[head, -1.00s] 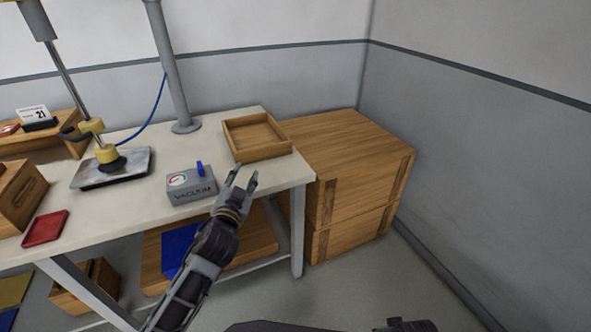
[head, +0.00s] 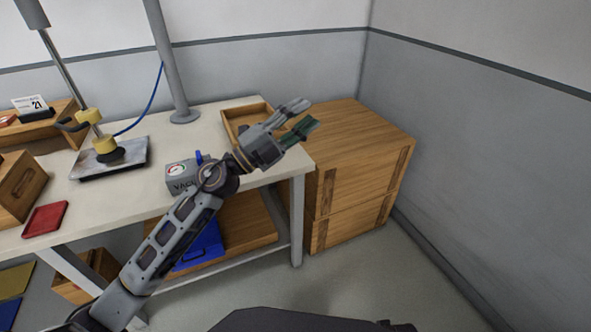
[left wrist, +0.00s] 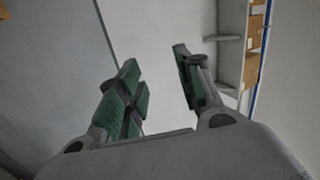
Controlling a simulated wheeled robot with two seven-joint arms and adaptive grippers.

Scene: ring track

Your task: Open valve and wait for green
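A grey box marked VACUUM (head: 178,184) stands near the front edge of the workbench. It has a round gauge (head: 177,170) and a blue valve lever (head: 199,156) on top. My left forearm hides the box's right side and part of the label. The lever's top shows upright; its lower part is hidden. The gauge is too small to read the needle. My left gripper (head: 307,114) is raised to the right of the box, in front of the wooden tray and crate. In the left wrist view its fingers (left wrist: 157,70) are apart with nothing between them. My right gripper is not in view.
A shallow wooden tray (head: 233,112) lies on the bench (head: 120,193) behind my gripper. A large wooden crate (head: 365,145) stands at right. A metal plate with a yellow-handled device (head: 105,148), a post (head: 171,70) and a red tray (head: 46,217) are left.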

